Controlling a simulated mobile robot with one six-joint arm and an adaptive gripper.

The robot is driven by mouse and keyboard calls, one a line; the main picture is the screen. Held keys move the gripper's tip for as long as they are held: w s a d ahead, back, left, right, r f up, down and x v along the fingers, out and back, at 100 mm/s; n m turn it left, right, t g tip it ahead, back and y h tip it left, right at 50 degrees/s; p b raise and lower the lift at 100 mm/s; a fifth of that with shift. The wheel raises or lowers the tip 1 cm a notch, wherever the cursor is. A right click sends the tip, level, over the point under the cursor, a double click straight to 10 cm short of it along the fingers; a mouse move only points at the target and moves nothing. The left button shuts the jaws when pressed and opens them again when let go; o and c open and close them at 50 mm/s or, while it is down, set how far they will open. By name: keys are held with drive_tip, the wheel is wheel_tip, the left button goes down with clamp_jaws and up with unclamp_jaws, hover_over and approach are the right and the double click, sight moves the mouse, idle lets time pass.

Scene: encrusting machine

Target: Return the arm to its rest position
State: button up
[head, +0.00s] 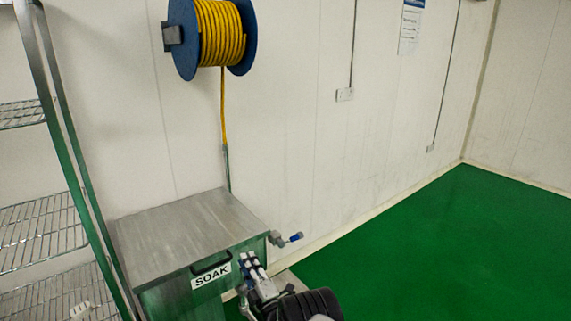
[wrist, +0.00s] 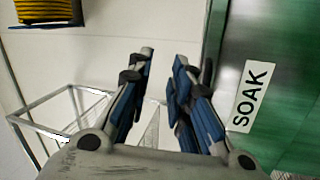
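My gripper (head: 251,267) is in front of the right part of the metal soak tank, beside its "SOAK" label, at the lower middle of the head view. In the wrist view my gripper (wrist: 160,75) has its two blue-padded fingers apart, with nothing between them. The soak tank (head: 185,235) is a steel box with a flat lid and a black handle (head: 211,271). Its green-tinted front with the label (wrist: 250,97) fills the right of the wrist view. Part of my arm shows at the bottom of the head view.
A wire shelf rack (head: 45,230) stands at the left. A valve with a blue handle (head: 290,238) sticks out at the tank's right side. A yellow hose reel (head: 215,35) hangs on the white wall. The green floor (head: 450,240) at right is clear.

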drive_tip(key=w+d+r+m+g+h, duration=0.1)
drive_tip(key=w+d+r+m+h, duration=0.15)
drive_tip(key=r, duration=0.55)
drive_tip(key=w+d+r+m+g+h, duration=0.1)
drive_tip(key=w+d+r+m+h, duration=0.2)
drive_tip(key=r, duration=0.4)
drive_tip(key=s+d+r+m+g+h, duration=0.25)
drive_tip(key=s+d+r+m, duration=0.25)
drive_tip(key=s+d+r, duration=0.5)
drive_tip(key=s+d+r+m+g+h, duration=0.1)
drive_tip(key=s+d+r+m+g, duration=0.2)
drive_tip(key=s, duration=0.6)
drive_tip(key=s+d+r+m+g+h, duration=0.15)
drive_tip(key=s+d, duration=0.25)
drive_tip(key=s, duration=0.5)
drive_tip(key=s+d+f+m+g, duration=0.2)
drive_tip(key=s+m, duration=0.1)
drive_tip(key=s, duration=1)
drive_tip(key=s+d+f+m+g, duration=0.1)
drive_tip(key=s+f+m+g, duration=0.1)
drive_tip(key=s, duration=1.1)
drive_tip(key=shift+s+d+f+m, duration=0.35)
drive_tip(key=shift+d+f+m, duration=0.05)
drive_tip(key=shift+f+m, duration=0.35)
